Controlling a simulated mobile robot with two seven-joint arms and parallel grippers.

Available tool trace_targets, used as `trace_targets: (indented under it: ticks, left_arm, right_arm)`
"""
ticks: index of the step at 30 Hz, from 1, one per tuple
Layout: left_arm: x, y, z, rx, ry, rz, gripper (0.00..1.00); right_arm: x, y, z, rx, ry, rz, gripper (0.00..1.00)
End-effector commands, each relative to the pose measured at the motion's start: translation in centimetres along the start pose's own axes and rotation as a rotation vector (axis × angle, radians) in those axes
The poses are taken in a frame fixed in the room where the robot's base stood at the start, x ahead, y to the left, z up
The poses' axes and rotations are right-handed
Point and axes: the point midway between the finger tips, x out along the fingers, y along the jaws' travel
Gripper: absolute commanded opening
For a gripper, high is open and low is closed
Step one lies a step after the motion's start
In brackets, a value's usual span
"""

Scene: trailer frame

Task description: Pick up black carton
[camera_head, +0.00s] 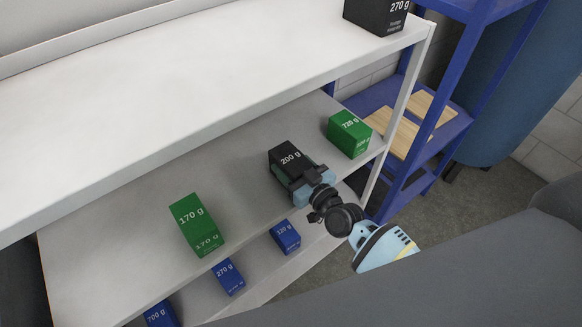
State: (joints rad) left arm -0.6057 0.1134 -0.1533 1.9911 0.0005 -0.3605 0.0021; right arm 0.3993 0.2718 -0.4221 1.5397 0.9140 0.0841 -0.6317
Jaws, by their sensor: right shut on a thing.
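A black carton (287,158) marked 200 g is on the middle shelf of the white rack, towards its right end. My right gripper (301,180) is shut on this carton from the front; the fingers hide part of its near side. I cannot tell whether the carton still touches the shelf. A second black carton (372,14), marked 270 g, stands on the top shelf at the right end. My left gripper is not in view.
On the middle shelf (120,235), a green carton (349,134) stands right of the held carton and another green carton (196,224) stands to its left. Several blue cartons (228,277) are on the lower shelf. A blue rack (440,140) stands at right.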

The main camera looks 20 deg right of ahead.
Motion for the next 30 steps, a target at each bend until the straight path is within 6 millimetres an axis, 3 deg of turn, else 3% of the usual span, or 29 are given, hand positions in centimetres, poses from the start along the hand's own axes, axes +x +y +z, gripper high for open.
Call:
trace_targets:
  ticks: [8, 16, 30]
  left_arm:
    - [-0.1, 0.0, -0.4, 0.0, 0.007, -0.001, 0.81]
    - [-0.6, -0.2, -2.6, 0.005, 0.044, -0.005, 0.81]
    - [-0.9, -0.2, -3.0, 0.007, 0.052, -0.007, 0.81]
  right_arm:
    - [0.1, 0.0, -0.7, 0.001, 0.004, 0.001, 0.31]
    - [0.1, 0.0, -4.5, -0.001, 0.012, 0.002, 0.31]
    - [-8.4, -7.3, -4.6, 0.004, 0.001, 0.002, 0.31]
